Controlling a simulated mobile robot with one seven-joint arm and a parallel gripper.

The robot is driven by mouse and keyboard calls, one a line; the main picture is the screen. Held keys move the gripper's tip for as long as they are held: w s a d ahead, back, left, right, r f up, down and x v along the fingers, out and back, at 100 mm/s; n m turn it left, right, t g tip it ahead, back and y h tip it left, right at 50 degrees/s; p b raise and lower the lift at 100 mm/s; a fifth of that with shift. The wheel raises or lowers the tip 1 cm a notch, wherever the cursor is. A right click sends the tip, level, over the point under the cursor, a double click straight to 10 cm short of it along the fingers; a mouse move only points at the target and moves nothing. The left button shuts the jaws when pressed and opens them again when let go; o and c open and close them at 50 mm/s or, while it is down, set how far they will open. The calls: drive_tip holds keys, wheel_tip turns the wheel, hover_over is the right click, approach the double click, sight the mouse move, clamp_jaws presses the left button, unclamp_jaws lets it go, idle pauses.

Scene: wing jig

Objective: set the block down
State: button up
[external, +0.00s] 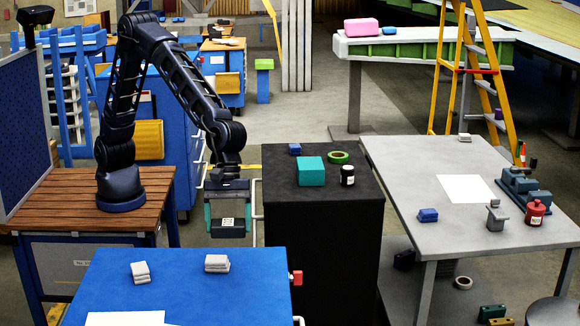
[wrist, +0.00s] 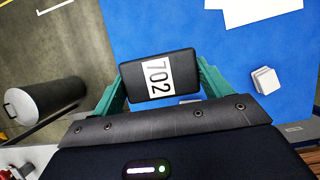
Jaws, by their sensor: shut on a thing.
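The block (wrist: 184,72) is dark, with a white label reading 702. In the wrist view it sits between the two teal fingers of my gripper (wrist: 158,82), which is shut on it. In the external view my gripper (external: 228,217) hangs down with the block (external: 226,233) held in the air near the far edge of the blue table (external: 200,292). The block's underside is hidden, and I cannot tell its exact height above the table level.
Small grey stacks (external: 140,272) and a white sheet (external: 125,318) lie on the blue table. A black cabinet (external: 320,240) to the right bears a teal box (external: 311,172), green tape (external: 338,157) and a dark jar (external: 347,175). A grey cylinder (wrist: 45,102) shows at left in the wrist view.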

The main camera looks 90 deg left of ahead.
drive_tip(key=w+a+n+t, duration=0.1)
drive_tip(key=w+a+n, duration=0.2)
drive_tip(key=w+a, duration=1.65)
drive_tip(key=w+a+n+t, duration=0.15)
drive_tip(key=w+a, duration=0.35)
drive_tip(key=a, duration=0.7)
drive_tip(key=w+a+n, duration=0.2)
drive_tip(key=w+a, duration=0.3)
drive_tip(key=a, duration=0.8)
drive_tip(key=w+a+n+y, duration=0.2)
drive_tip(key=a+n, duration=0.2)
drive_tip(key=a, duration=2.3)
drive_tip(key=s+a+n+t, duration=0.1)
drive_tip(key=s+a+n, duration=0.15)
drive_tip(key=a, duration=0.95)
drive_tip(key=s+a+n+t, duration=0.1)
drive_tip(key=s+a, duration=0.3)
drive_tip(key=a, duration=0.9)
drive_tip(key=shift+m+y, duration=0.3)
drive_tip(key=f, duration=1.9)
drive_tip(key=shift+d+f, duration=0.2)
drive_tip(key=shift+f, duration=0.15)
drive_tip(key=shift+f, duration=0.15)
